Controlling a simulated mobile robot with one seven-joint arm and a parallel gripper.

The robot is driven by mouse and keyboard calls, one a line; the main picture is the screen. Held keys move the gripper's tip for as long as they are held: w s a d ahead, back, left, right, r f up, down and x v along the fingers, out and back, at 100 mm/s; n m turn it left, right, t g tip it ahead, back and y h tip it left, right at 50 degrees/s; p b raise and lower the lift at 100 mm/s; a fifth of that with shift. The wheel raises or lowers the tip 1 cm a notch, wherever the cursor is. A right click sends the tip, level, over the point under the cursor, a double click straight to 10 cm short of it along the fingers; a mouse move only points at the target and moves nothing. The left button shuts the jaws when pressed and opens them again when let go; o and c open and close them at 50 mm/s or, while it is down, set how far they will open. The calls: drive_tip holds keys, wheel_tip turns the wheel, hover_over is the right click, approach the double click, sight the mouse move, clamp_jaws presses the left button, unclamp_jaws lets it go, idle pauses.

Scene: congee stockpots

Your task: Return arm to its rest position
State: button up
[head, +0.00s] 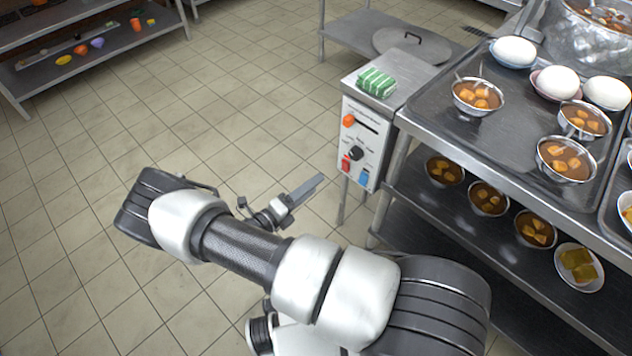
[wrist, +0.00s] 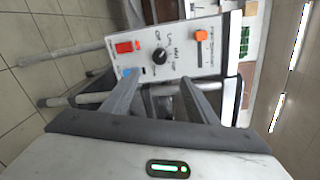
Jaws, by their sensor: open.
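My arm crosses the lower middle of the head view, reaching left and bending back. My gripper (head: 308,187) shows beyond the bend, over the tiled floor, pointing right toward a control box (head: 362,145). In the wrist view my gripper (wrist: 158,92) has its two fingers apart, with nothing held between them. The control box's face (wrist: 181,48) lies ahead of the fingers, turned sideways, with a red switch, a black knob and an orange button. The gripper looks apart from the box.
A steel table (head: 400,122) on the right holds bowls of brown soup and white rounded items. More bowls stand on its lower shelf (head: 405,190). A green striped cloth (head: 376,82) lies on the control box's top. The floor at left (head: 90,180) is clear.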

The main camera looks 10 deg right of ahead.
drive_tip(key=shift+r, duration=0.1)
idle(0.4)
drive_tip(key=s+d+r+m+g+y, duration=0.1)
drive_tip(key=s+r+m+g+y, duration=0.15)
drive_tip(key=r+m, duration=0.5)
drive_tip(key=s+d+r+m+g+y, duration=0.2)
drive_tip(key=r+m+g, duration=0.2)
drive_tip(key=r+m, duration=0.35)
drive_tip(key=s+d+r+m+g+y, duration=0.1)
drive_tip(key=s+r+m+g+y, duration=0.1)
drive_tip(key=r+m+g, duration=0.4)
drive_tip(key=s+r+m+t+y, duration=0.4)
drive_tip(key=s+r+m, duration=0.3)
drive_tip(key=r+m, duration=0.25)
drive_tip(key=s+r+m+t+y, duration=0.4)
drive_tip(key=s+r+m, duration=0.35)
drive_tip(key=r, duration=0.35)
wheel_tip(320, 180, up, 25)
drive_tip(key=m+p, duration=0.1)
drive_tip(key=p, duration=2.3)
drive_tip(key=shift+a+f, duration=0.15)
drive_tip(key=shift+a, duration=0.25)
drive_tip(key=shift+t+h, duration=0.25)
